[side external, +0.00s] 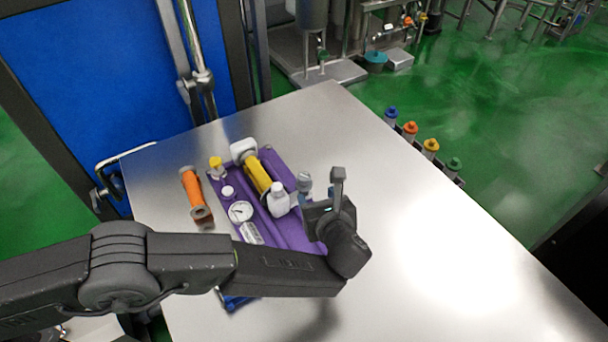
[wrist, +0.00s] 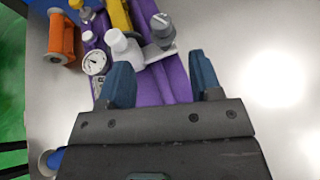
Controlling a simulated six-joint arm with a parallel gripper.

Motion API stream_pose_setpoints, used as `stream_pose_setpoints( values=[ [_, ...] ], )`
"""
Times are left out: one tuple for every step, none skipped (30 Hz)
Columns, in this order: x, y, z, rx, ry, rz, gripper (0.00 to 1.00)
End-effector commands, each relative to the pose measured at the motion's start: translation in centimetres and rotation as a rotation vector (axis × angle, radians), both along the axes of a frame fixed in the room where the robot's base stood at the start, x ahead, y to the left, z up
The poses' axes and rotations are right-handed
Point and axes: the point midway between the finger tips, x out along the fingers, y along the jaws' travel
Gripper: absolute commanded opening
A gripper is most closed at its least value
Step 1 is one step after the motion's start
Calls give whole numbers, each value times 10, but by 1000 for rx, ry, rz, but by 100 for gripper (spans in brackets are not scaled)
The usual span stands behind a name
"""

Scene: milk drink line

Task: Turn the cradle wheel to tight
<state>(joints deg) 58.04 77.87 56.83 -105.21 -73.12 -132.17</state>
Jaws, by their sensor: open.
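The purple cradle (side external: 290,232) lies on the metal table; it also shows in the wrist view (wrist: 178,78). A grey knob-like part (wrist: 162,27), which looks like the cradle wheel, sits beyond my fingertips and right of a white bottle-like part (wrist: 124,46). Its tight or loose setting cannot be read. My gripper (wrist: 160,70) is open and empty, with its fingers apart over the cradle. In the side view my gripper (side external: 322,187) is at the cradle's right side.
A yellow cylinder (side external: 257,175), a white bottle (side external: 278,200) and a round gauge (side external: 240,212) are on the cradle. An orange cylinder (side external: 195,193) lies left of it. The table (side external: 430,240) is bare to the right. Coloured-capped items (side external: 410,130) line its far right edge.

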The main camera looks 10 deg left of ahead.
Motion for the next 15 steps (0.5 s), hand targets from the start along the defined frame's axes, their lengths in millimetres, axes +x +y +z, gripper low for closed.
stream_pose_setpoints(
  values=[
    [9,6,-4,0,0,3,58],
    [14,9,-7,1,0,4,58],
    [21,13,-11,2,1,3,58],
    [26,16,-12,2,1,2,58],
    [31,19,-15,2,1,2,58],
    [38,23,-19,2,1,2,58],
    [43,26,-21,1,1,3,58],
    [48,29,-23,1,2,2,58],
    [54,32,-26,1,1,1,58],
    [59,35,-28,1,1,1,58],
    [63,37,-30,1,1,1,58],
    [68,40,-33,1,1,1,58],
    [72,43,-34,0,1,1,58],
    [75,44,-36,1,2,1,58],
    [79,46,-38,0,1,0,58]
  ],
)
